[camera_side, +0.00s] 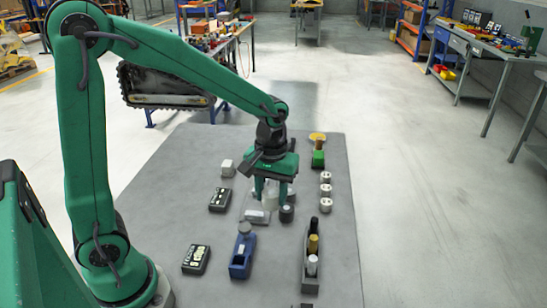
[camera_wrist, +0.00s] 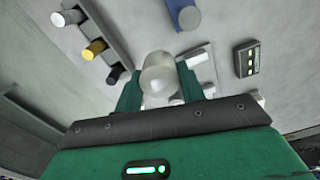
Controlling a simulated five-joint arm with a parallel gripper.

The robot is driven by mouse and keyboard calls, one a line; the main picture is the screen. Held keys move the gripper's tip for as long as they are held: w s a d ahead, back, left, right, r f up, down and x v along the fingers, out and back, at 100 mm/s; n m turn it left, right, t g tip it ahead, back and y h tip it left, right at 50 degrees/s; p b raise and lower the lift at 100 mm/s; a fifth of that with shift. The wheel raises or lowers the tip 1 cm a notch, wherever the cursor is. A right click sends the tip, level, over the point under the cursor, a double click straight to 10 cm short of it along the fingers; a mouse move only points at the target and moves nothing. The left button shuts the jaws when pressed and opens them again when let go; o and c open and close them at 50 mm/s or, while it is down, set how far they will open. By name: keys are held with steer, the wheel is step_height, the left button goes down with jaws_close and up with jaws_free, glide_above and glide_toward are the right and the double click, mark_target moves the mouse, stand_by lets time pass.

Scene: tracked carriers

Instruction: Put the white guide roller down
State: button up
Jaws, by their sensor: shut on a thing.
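My gripper (camera_side: 271,196) points down over the middle of the grey mat, and its fingers are shut around the white guide roller (camera_side: 269,203). In the wrist view my gripper (camera_wrist: 157,90) has a green finger on each side of the roller (camera_wrist: 158,72), whose rounded end faces the camera. A pale, low plate (camera_side: 257,216) lies just in front of the roller in the side view.
A blue carrier (camera_side: 239,270) stands in front. A grey rack (camera_side: 306,271) with black, yellow and white cylinders is at front right. Several white rollers (camera_side: 326,190) line the right. Two black boxes (camera_side: 219,200) (camera_side: 196,259) and a white block (camera_side: 228,168) are left. Bare mat lies between.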

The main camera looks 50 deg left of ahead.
steer(key=shift+s, duration=0.25)
steer(key=shift+f, duration=0.1)
glide_above(257, 209)
step_height(257, 209, down, 7)
steer(key=shift+r, duration=0.1)
steer(key=shift+f, duration=2.05)
steer(key=o, duration=1.1)
steer(key=shift+f, duration=0.15)
